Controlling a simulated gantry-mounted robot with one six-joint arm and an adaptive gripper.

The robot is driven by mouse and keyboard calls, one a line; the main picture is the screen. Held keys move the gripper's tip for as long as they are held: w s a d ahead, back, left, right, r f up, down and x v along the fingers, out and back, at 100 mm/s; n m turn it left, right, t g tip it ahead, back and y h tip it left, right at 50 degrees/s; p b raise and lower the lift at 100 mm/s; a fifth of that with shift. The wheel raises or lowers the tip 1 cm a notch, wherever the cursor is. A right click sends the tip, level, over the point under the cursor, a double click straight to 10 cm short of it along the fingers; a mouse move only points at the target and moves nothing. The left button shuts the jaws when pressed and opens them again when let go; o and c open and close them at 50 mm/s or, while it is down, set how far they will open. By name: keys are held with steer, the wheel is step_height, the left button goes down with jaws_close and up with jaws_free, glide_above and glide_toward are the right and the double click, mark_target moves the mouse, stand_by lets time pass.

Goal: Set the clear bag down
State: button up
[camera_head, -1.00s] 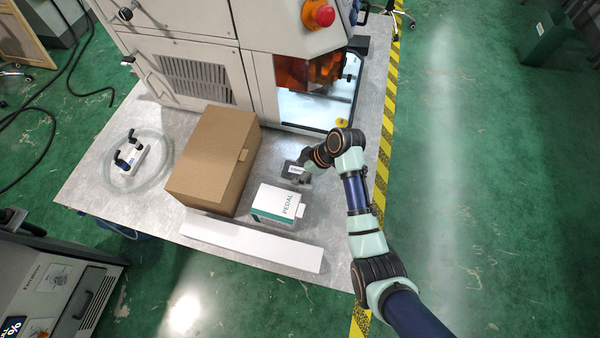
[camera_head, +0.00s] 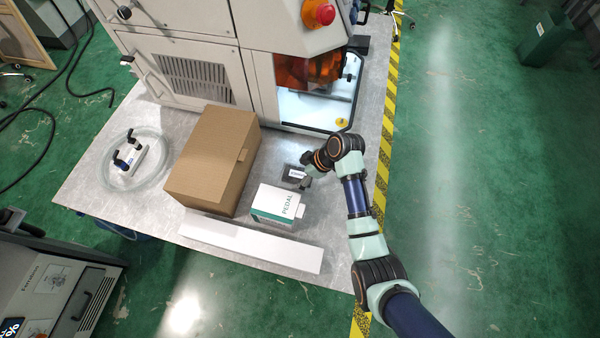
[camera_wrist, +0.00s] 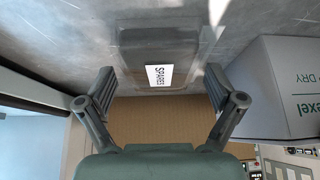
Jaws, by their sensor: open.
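The clear bag (camera_wrist: 158,42) looks grey and see-through, with a white label reading "SPARES" (camera_wrist: 159,75). It lies on the grey metal table in the wrist view. In the head view my gripper (camera_head: 305,181) is at the bag's right side.
A large brown carton (camera_head: 208,165) is to the left. A long white box (camera_head: 250,246) lies in front. The machine (camera_head: 195,75) stands behind. A coiled clear hose (camera_head: 110,175) lies at far left.

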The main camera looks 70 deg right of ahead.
steer(key=a+p+v, duration=0.1)
steer(key=p+v, duration=0.1)
steer(key=v, duration=0.9)
steer(key=shift+d+r+p, duration=0.3)
steer(key=shift+d+p, duration=0.1)
steer(key=shift+d, duration=0.1)
steer(key=w+a+r+t+h, duration=0.1)
steer(key=w+a+r, duration=0.35)
steer(key=a, duration=0.35)
steer(key=w+a+r+t, duration=0.1)
steer(key=w+a+r, duration=0.2)
steer(key=w+a, duration=0.4)
steer(key=w+a+r+t+h, duration=0.1)
steer(key=w+a+r, duration=0.35)
steer(key=a, duration=0.55)
steer(key=a+r+t, duration=0.2)
steer(key=a+r, duration=0.2)
steer(key=a, duration=0.3)
steer(key=s+a+r+m+t+y, duration=0.1)
steer(key=a+r, duration=0.3)
steer(key=a, duration=0.2)
steer(key=shift+a+m+t, duration=0.3)
steer(key=shift+a+t, duration=0.1)
steer(key=shift+c, duration=0.2)
